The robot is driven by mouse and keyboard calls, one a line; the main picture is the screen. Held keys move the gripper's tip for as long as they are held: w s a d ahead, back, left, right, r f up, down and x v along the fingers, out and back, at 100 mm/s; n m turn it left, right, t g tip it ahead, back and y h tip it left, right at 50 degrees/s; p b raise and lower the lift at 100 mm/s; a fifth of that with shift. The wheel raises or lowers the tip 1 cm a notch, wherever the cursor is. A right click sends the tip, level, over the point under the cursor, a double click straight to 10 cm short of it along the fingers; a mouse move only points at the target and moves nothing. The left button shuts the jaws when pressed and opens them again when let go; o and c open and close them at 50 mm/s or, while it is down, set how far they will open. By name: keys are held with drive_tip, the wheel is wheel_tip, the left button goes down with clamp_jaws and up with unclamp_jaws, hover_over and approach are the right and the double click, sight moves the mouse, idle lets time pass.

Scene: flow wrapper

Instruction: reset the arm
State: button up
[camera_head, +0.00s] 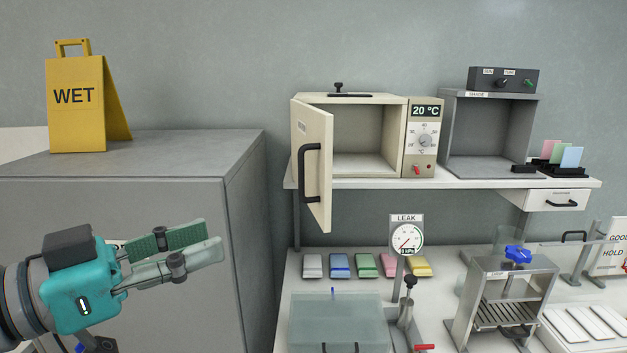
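My gripper (211,241) is at the lower left, with a teal body and two fingers pointing right and slightly up. The green ribbed pad of the far finger shows past the grey near finger, so the fingers stand apart. Nothing is seen between them. The gripper is in front of the grey cabinet (120,205), left of the bench. The rest of my arm is cut off at the left edge.
A yellow WET sign (77,105) stands on the cabinet. A cream oven (352,97) with its door (318,165) swung open sits on the shelf (465,182). Below are a LEAK gauge (405,237), a translucent tank (338,325) and several coloured packs.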

drive_tip(key=w+d+f+n+t+y, duration=0.25)
drive_tip(key=w+f+n, duration=0.25)
drive_tip(key=f, duration=0.5)
drive_tip(key=w+d+f+n+t+y, duration=0.2)
drive_tip(key=w+d+f+n+t, duration=0.25)
drive_tip(key=f, duration=0.65)
drive_tip(key=s+d+f+n+g+y, duration=0.1)
drive_tip(key=d+f+n+y, duration=0.3)
drive_tip(key=f, duration=0.7)
drive_tip(key=s+d+f+n+g+y, duration=0.1)
drive_tip(key=s+d+f+n+y, duration=0.15)
drive_tip(key=d+f, duration=0.55)
drive_tip(key=s+d+f+g+y, duration=0.2)
drive_tip(key=s+d+f+y, duration=0.35)
drive_tip(key=s+f, duration=0.9)
drive_tip(key=s+d+r+m, duration=0.2)
drive_tip(key=s+r, duration=0.1)
drive_tip(key=s, duration=0.4)
drive_tip(key=s+d+r+m+h, duration=0.1)
drive_tip(key=s+d+r+m, duration=0.1)
drive_tip(key=s, duration=0.6)
drive_tip(key=s+d+r+m+h, duration=0.1)
drive_tip(key=s+d+r, duration=0.2)
drive_tip(key=s, duration=0.4)
drive_tip(key=shift+s+r+m, duration=0.2)
drive_tip(key=shift+r+m, duration=0.2)
drive_tip(key=shift+r, duration=0.45)
